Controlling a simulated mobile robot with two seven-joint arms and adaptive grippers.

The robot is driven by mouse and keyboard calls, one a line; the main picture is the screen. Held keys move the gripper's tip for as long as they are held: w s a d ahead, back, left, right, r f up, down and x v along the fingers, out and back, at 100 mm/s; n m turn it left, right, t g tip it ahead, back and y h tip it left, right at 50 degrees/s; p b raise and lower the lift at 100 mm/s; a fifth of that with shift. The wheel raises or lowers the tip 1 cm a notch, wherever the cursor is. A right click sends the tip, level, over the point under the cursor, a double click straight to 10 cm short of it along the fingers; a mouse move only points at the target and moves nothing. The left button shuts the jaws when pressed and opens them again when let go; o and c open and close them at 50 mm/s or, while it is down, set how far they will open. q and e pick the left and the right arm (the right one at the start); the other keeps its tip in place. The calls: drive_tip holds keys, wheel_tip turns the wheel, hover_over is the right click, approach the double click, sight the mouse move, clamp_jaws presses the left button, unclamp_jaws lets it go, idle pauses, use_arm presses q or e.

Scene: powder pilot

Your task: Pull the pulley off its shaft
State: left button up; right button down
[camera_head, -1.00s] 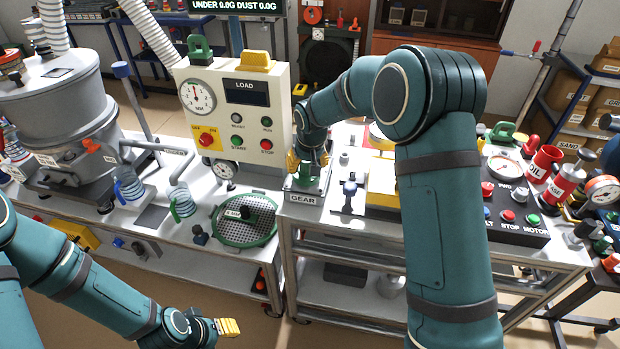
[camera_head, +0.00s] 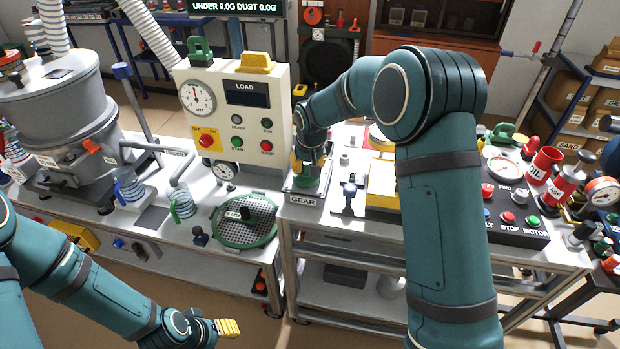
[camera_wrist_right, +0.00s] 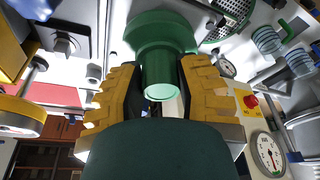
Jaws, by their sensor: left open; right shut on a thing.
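My right gripper (camera_wrist_right: 158,100) is shut on a green flanged piece (camera_wrist_right: 160,62), with its yellow fingers on either side of the cylindrical part. In the head view this green piece (camera_head: 306,182) sits low at the station labelled GEAR, under my right gripper (camera_head: 308,163). I cannot tell whether it is lifted clear of the station, and no shaft shows inside it. A yellow disc (camera_wrist_right: 18,112) on a post stands at the left of the wrist view; I cannot tell which piece is the pulley. My left gripper (camera_head: 229,327) is open and empty, low at the front.
A load panel (camera_head: 240,110) with dial and buttons stands behind and left of the GEAR station. A green-rimmed sieve (camera_head: 244,238) lies on the left bench. A button box (camera_head: 515,222) is at the right. My right arm hides part of the right bench.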

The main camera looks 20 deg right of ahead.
drive_tip(key=shift+w+r, duration=0.15)
drive_tip(key=shift+r, duration=0.65)
drive_tip(key=shift+r+p, duration=0.1)
drive_tip(key=shift+p, duration=0.2)
drive_tip(key=shift+r+p, duration=1.75)
drive_tip(key=shift+r, duration=0.9)
drive_tip(key=shift+s+f, duration=0.1)
drive_tip(key=shift+s, duration=0.1)
